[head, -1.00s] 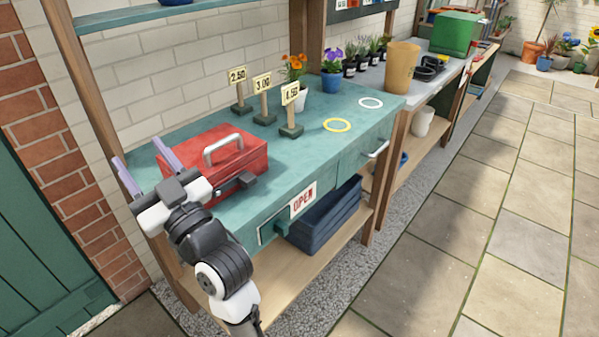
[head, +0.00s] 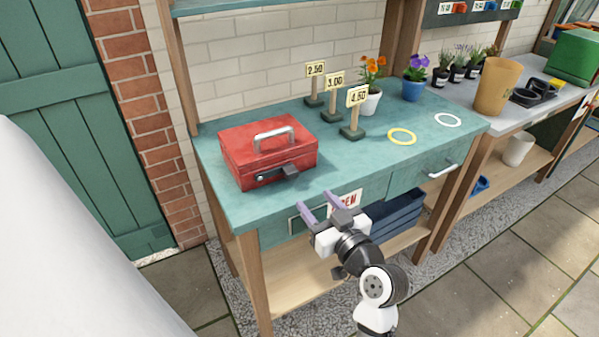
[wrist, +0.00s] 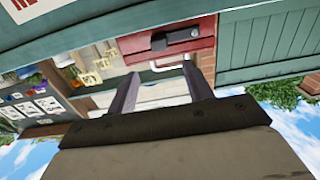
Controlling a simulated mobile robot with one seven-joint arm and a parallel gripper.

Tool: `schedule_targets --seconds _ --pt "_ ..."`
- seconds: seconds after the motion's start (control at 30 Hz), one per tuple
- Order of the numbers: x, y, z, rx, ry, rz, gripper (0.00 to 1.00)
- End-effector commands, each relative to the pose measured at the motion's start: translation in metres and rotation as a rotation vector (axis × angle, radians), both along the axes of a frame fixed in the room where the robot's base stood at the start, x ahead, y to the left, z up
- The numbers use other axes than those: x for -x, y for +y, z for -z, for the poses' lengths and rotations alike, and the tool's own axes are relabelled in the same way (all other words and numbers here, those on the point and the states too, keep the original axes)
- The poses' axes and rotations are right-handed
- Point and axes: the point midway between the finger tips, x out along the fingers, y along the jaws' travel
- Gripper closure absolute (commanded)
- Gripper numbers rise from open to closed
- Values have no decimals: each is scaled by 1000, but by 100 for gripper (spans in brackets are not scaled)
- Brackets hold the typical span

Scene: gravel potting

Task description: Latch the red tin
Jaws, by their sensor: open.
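The red tin (head: 267,153) stands on the left part of the teal bench top (head: 372,167). Its lid is down and a silver handle (head: 274,138) arches over it. A dark latch (head: 278,174) sticks out from its front face; I cannot tell if it is fastened. My gripper (head: 317,206) is open and empty, in front of the bench's front edge, right of and below the tin. In the wrist view the tin (wrist: 166,40) shows upside down beyond the fingers (wrist: 160,90), with its latch (wrist: 176,38) facing me. The fingers are apart from it.
Price signs (head: 353,110) stand behind and right of the tin, with flower pots (head: 412,86) farther back. A yellow ring (head: 402,137) and a white ring (head: 447,119) mark the clear right part. A blue crate (head: 398,217) sits on the lower shelf.

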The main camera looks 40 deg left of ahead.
Motion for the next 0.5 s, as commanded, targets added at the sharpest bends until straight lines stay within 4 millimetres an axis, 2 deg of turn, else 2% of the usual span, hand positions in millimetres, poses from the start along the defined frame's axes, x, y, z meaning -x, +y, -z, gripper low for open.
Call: schedule_targets --seconds 0.1,0.3,0.5 --pt "-9 26 -4 0 0 -6 49" --pt "-26 65 -4 1 0 -4 49" --pt "-38 91 -3 -1 0 -1 49"
